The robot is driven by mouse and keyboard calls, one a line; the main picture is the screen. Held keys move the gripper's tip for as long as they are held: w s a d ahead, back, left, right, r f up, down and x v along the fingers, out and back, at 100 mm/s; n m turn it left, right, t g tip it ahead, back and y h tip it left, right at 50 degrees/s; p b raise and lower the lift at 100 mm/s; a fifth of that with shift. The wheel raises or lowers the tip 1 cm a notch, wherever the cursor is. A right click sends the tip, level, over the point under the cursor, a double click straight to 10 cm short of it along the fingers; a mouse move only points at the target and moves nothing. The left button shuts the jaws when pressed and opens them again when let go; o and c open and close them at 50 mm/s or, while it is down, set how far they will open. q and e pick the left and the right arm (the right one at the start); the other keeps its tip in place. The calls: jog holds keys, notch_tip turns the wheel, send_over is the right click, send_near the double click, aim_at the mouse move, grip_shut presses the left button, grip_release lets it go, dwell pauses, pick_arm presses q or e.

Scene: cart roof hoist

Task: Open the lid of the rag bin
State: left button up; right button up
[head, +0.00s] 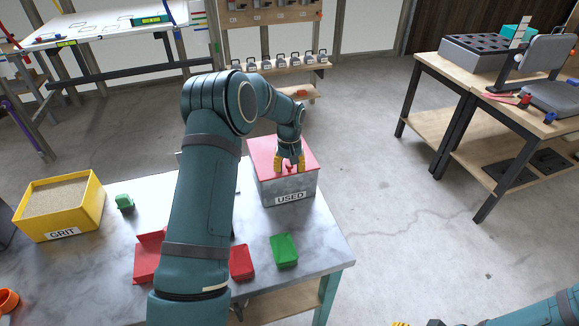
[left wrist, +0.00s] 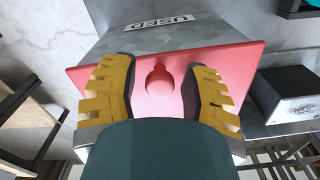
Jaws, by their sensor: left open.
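The rag bin (head: 272,190) is a grey metal box labelled USED, standing at the right end of the table. Its flat red lid (head: 265,150) lies shut on top. My left gripper (head: 289,165) is over the lid, near its front edge, with yellow fingers pointing down. In the left wrist view, the lid (left wrist: 222,62) has a round red knob (left wrist: 159,83) between the two open fingers (left wrist: 160,76), with a gap on each side. My right gripper (head: 402,323) barely shows at the bottom edge; its jaws are cut off.
A yellow GRIT bin (head: 88,212) stands on the table's left. Bare floor lies to the right, before a wooden workbench (head: 470,112).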

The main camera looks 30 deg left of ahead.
pick_arm(q)
grip_shut()
